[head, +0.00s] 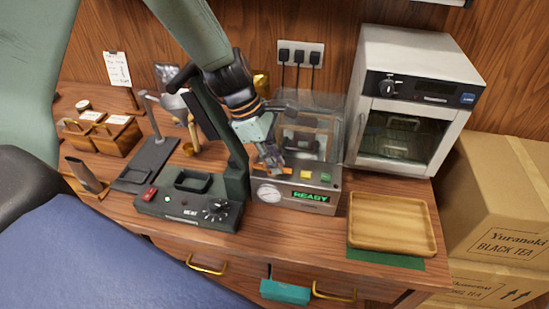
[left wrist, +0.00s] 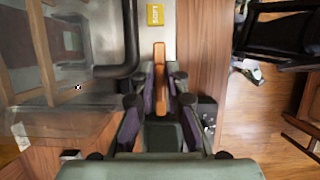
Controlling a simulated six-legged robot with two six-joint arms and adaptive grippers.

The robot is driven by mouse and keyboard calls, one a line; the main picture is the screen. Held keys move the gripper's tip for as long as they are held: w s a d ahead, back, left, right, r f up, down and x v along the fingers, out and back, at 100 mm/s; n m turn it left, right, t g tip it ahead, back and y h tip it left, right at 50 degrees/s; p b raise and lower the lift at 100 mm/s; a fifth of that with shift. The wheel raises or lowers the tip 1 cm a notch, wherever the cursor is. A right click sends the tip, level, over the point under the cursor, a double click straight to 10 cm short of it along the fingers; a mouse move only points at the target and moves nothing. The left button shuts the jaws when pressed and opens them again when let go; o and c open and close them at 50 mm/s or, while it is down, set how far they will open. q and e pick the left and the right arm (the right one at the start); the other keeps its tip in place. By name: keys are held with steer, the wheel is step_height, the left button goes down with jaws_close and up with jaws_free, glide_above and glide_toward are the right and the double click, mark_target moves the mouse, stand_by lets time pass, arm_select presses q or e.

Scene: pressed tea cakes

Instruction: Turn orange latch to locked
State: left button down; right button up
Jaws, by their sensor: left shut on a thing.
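The orange latch (head: 287,171) sits on the front top edge of the press with the clear guard (head: 330,115). In the left wrist view the orange latch (left wrist: 160,80) is a long narrow bar between the two fingers of my left gripper (left wrist: 160,95). The fingers are closed on its sides. The press display (head: 310,196) reads READY. My right gripper is in neither view.
Right of the latch are a yellow button (head: 306,175) and a green button (head: 325,177). A dark heater unit (head: 190,208) with a post stands close on the left. A wooden tray (head: 390,256) and white oven (head: 412,100) are on the right.

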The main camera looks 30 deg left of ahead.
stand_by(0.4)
arm_select(q)
steer(key=shift+r+n+t+p, duration=0.15)
steer(key=shift+n+t+p, duration=0.25)
steer(key=shift+n+p, duration=0.5)
steer(key=shift+w+n+y, duration=0.1)
steer(key=shift+n+y, duration=0.2)
steer(key=shift+n, duration=0.7)
steer(key=shift+a+f+n+t+b, duration=0.1)
steer(key=shift+f+n+t+b, duration=0.1)
steer(key=shift+n+t+b, duration=0.55)
steer(key=shift+w+n+y+b, duration=0.1)
steer(key=shift+n+y+b, duration=0.4)
steer(key=shift+n, duration=0.55)
steer(key=n+t+y+b, duration=0.1)
steer(key=n+b, duration=0.2)
steer(key=n, duration=0.2)
steer(key=n+y, duration=0.1)
steer(key=n, duration=0.1)
steer(key=shift+a+r+y, duration=0.15)
steer(key=shift+y, duration=0.15)
steer(key=shift+n+y, duration=0.5)
steer(key=shift+n, duration=1.4)
